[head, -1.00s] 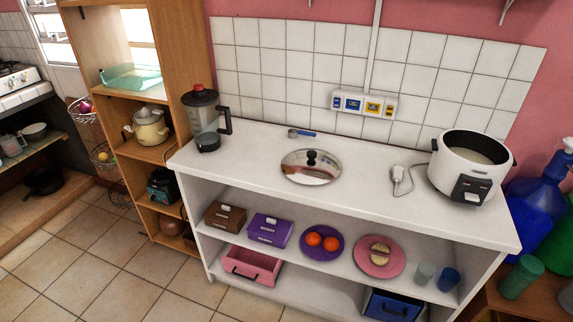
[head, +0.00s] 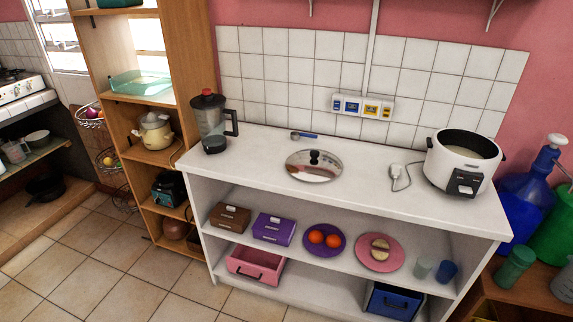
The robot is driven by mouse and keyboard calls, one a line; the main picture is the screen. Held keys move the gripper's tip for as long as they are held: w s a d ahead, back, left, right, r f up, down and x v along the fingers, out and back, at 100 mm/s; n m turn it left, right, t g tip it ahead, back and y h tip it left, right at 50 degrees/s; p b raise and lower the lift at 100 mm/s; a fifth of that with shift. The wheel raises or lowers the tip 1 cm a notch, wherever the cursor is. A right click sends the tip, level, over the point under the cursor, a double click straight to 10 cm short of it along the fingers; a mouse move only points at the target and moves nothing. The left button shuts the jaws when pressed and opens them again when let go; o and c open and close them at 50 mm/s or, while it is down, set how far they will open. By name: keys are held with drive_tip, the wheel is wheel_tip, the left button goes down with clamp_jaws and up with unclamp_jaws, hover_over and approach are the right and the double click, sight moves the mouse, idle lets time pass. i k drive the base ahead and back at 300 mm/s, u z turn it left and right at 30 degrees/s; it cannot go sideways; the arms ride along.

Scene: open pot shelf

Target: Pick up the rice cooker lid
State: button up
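The rice cooker lid (head: 314,169) is a round, shiny metal disc with a black knob on top. It lies flat, knob up, on the white counter, near the middle. The white rice cooker (head: 463,164) stands open at the right end of the counter, with pale contents inside. My gripper is not in view.
A blender (head: 212,120) stands at the counter's left end. A blue-handled utensil (head: 304,135) lies behind the lid, and a white plug with cord (head: 397,172) lies between lid and cooker. The counter (head: 255,150) is bare around the lid. Plates and boxes fill the shelf below.

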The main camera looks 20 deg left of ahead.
sight(310, 166)
drive_tip(key=u, duration=0.15)
drive_tip(key=k, duration=0.25)
drive_tip(key=u, duration=2.15)
drive_tip(key=k, duration=0.65)
drive_tip(key=z, duration=0.35)
drive_tip(key=i, duration=1.6)
drive_tip(key=u, duration=0.15)
